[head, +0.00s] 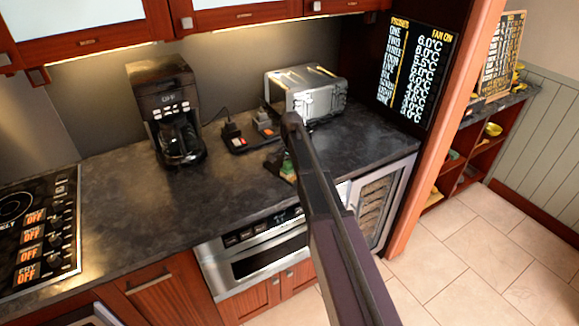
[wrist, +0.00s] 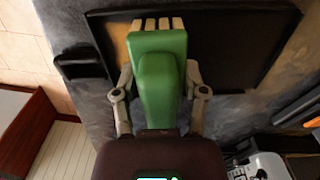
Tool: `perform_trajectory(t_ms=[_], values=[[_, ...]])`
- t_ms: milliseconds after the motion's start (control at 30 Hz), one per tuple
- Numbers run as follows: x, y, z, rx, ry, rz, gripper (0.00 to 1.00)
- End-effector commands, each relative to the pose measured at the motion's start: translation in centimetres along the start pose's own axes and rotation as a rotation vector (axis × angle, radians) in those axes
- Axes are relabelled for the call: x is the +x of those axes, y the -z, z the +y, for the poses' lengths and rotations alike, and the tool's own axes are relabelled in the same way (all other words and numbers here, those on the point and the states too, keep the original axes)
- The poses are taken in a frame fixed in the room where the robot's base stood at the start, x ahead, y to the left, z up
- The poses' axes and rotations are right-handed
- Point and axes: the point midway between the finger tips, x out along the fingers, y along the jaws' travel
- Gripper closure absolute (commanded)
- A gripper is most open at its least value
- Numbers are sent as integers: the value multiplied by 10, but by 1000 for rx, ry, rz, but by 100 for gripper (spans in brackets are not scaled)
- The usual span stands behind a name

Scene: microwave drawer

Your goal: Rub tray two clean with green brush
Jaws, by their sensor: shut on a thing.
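My gripper (wrist: 159,78) is shut on a green brush (wrist: 158,48) in the wrist view, with one finger on each side of it. The brush's pale bristle tufts show at its far end. A dark tray (wrist: 245,50) with a raised rim and a side handle lies behind the brush on the counter. A brownish-orange patch (wrist: 116,42) shows on the tray left of the brush. I cannot tell whether the bristles touch the tray, nor read any number on it. In the head view my arm covers most of this spot; a bit of green (head: 288,171) shows beside it.
On the counter (head: 110,205) are a black coffee maker (head: 170,110), a silver toaster (head: 309,92) and a dark base with small items (head: 250,138). A cooktop (head: 40,230) is at left. A microwave drawer (head: 262,258) sits below the counter edge. Counter left of centre is clear.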

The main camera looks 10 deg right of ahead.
Motion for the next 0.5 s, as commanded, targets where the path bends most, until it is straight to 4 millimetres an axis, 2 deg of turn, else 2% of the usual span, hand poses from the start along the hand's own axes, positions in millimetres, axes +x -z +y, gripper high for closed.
perform_trajectory(t_ms=[300, 500], values=[[1, -1, 17, 1, -1, 0, 100], [2, 0, 20, 1, -2, 0, 100]])
